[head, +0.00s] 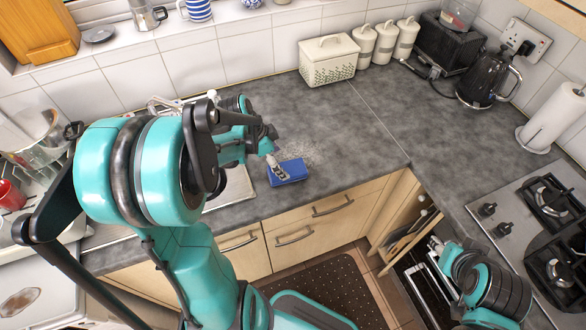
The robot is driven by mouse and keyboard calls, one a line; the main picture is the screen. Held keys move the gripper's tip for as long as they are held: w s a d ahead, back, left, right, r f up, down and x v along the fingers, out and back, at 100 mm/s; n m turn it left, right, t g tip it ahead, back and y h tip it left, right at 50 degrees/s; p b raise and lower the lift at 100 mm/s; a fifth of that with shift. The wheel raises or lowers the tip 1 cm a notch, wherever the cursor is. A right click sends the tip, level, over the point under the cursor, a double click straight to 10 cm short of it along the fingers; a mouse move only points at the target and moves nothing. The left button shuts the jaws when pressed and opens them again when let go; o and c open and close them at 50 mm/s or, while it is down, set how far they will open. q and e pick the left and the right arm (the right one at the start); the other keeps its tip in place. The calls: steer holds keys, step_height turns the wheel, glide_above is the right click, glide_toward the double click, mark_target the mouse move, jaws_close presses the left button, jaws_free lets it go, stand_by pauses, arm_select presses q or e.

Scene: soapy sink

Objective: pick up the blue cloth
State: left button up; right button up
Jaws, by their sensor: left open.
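The blue cloth (292,170) is a small folded blue block lying on the grey worktop, just right of the sink. My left gripper (277,169) is at the cloth, with its fingers over the cloth's left part. It is open, and I cannot tell whether the fingers touch the cloth. My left arm hides most of the sink. My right gripper (436,246) is low at the right, in front of the cupboards and away from the cloth. Its fingers are too small to read.
The grey worktop (350,140) is clear right of the cloth. A cream bread bin (328,62) and canisters (385,42) stand at the back. A black kettle (488,82), a paper roll (555,117) and a gas hob (545,215) are at the right. A cupboard door (400,225) stands open below.

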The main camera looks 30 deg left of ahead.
mark_target(286, 169)
arm_select(q)
steer(key=b+x, duration=0.2)
steer(key=x, duration=0.3)
steer(key=shift+a+f, duration=0.1)
steer(key=shift+f, duration=0.2)
steer(key=shift+r, duration=0.1)
steer(key=shift+c, duration=0.9)
steer(key=c, duration=1.1)
